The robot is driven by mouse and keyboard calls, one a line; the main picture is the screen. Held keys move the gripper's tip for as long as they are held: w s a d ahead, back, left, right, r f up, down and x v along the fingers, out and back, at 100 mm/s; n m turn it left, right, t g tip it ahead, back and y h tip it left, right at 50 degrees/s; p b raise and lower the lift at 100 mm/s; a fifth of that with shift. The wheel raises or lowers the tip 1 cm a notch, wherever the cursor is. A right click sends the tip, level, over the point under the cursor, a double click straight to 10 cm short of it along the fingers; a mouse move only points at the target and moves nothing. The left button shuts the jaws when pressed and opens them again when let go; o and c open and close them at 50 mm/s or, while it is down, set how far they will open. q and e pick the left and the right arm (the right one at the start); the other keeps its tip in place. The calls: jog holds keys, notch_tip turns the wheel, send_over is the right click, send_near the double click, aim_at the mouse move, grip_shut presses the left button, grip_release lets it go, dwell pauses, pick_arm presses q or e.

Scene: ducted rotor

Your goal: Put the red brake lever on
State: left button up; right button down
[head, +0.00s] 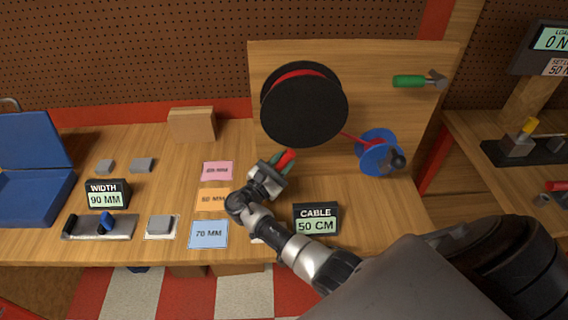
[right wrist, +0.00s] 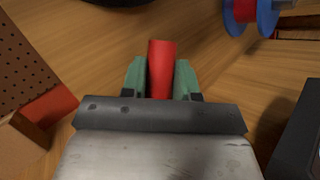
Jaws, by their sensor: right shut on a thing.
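My right gripper (head: 278,165) is in the middle of the head view, above the bench and in front of the lower part of the wooden back panel. Its green fingers (right wrist: 160,80) are shut on the red brake lever (right wrist: 161,65). In the head view the lever (head: 287,158) shows as a short red piece pointing up and right. In the right wrist view it stands out past the fingertips; its lower end is hidden between them. The black drum (head: 303,112) with a red band is above the gripper on the panel. My left gripper is not in view.
A blue spool (head: 379,157) with red cable sits right of the drum. A green-handled part (head: 410,81) is high on the panel. The cable display (head: 316,219) reads 50 CM, the width display (head: 107,194) 90 MM. Coloured cards (head: 208,234), grey blocks and a blue case (head: 32,190) lie left.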

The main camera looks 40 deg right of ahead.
jog(key=shift+w+d+r, duration=0.1)
jog(key=shift+d+r, duration=0.05)
jog(key=shift+r, duration=0.1)
jog(key=c, duration=1.3)
grip_release()
jog(key=o, duration=0.5)
jog(key=shift+f, duration=0.1)
jog(key=shift+c, duration=0.2)
jog(key=shift+f, duration=0.1)
jog(key=shift+a+f, duration=0.1)
jog(key=shift+a, duration=0.25)
jog(key=b+v, duration=0.3)
jog(key=v, duration=0.7)
